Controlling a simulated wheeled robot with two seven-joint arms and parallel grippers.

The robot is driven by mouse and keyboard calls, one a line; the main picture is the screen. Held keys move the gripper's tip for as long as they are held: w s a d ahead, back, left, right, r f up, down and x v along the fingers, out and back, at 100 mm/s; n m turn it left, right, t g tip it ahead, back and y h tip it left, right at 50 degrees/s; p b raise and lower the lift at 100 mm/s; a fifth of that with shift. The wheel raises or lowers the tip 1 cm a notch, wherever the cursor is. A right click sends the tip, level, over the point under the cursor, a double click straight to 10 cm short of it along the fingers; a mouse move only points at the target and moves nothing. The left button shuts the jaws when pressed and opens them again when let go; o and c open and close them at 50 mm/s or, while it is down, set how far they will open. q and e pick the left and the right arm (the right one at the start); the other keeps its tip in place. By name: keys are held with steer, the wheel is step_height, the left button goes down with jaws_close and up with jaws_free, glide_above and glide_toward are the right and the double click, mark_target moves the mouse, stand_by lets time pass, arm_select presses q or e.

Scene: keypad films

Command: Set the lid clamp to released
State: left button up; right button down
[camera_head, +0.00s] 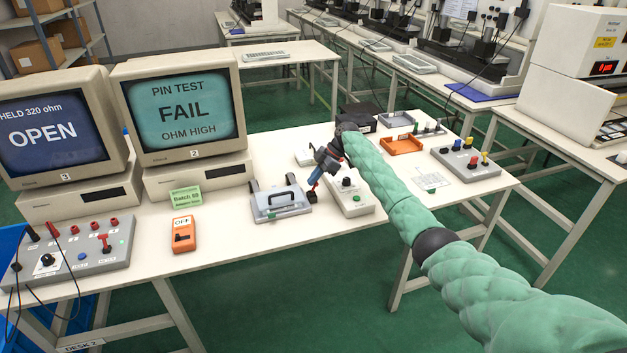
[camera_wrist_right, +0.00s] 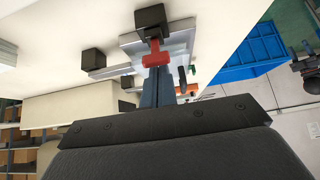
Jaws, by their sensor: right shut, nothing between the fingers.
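The grey fixture with a hinged-looking lid and a dark bar handle (camera_head: 280,199) sits on the desk in the head view. I take it to carry the lid clamp; the clamp's own setting is too small to read. My right gripper (camera_head: 314,184) reaches in from the right and points down just right of the fixture. It is shut and empty, with blue fingers and red tips (camera_wrist_right: 156,60). A black block (camera_wrist_right: 150,20) shows close beyond the tips in the wrist view; I cannot tell whether they touch. My left gripper is out of view.
A light control box (camera_head: 350,203) with a black knob stands right of the gripper. An orange switch box marked OFF (camera_head: 183,234) lies left of the fixture. Monitors reading OPEN (camera_head: 48,125) and FAIL (camera_head: 185,105) stand behind. An orange tray (camera_head: 402,146) lies farther right.

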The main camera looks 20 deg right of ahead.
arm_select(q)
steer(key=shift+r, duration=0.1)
arm_select(e)
steer(key=shift+r, duration=0.2)
steer(key=shift+r+p, duration=0.3)
steer(key=shift+r, duration=0.25)
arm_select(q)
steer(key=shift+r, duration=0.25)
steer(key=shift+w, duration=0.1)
